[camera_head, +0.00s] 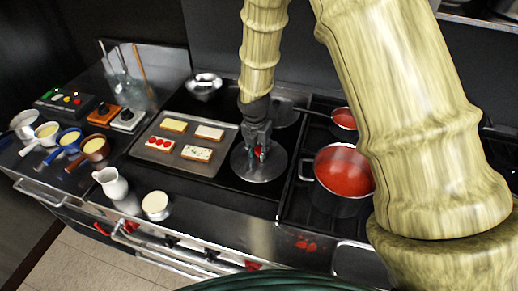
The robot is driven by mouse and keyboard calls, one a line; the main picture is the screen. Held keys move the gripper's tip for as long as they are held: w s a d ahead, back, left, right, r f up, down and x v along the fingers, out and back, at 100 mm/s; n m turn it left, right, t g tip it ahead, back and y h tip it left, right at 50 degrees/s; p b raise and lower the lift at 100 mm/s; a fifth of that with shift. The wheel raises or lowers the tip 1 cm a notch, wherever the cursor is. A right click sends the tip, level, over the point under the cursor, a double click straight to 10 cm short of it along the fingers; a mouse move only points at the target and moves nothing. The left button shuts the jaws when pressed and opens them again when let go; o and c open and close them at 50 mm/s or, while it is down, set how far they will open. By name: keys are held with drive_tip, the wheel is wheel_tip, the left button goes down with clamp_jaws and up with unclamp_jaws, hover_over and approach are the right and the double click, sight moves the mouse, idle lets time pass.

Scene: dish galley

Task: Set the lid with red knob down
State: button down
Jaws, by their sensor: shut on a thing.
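The lid with red knob (247,171) is a grey metal disc in the middle of the head view, just right of the baking tray. My gripper (258,150) points down over its centre and is shut on the red knob, which shows between the fingers. The lid looks level, at or close above the dark stove top. I cannot tell whether it touches the surface.
A tray (140,150) with several topped bread slices lies left of the lid. A pot of red sauce (342,175) stands to the right, with a smaller saucepan (343,119) behind. A white jug (110,183) and a cream-topped cup (156,205) stand near the front edge.

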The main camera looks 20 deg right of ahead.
sight(257, 159)
drive_tip(key=shift+s+f, duration=0.1)
drive_tip(key=c, duration=1.1)
unclamp_jaws()
drive_tip(key=shift+f, duration=0.1)
drive_tip(key=shift+c, duration=0.2)
drive_tip(key=shift+a+r, duration=0.1)
drive_tip(key=shift+r, duration=0.65)
wheel_tip(257, 159, up, 11)
drive_tip(key=b, duration=0.3)
drive_tip(key=shift+s+a, duration=0.45)
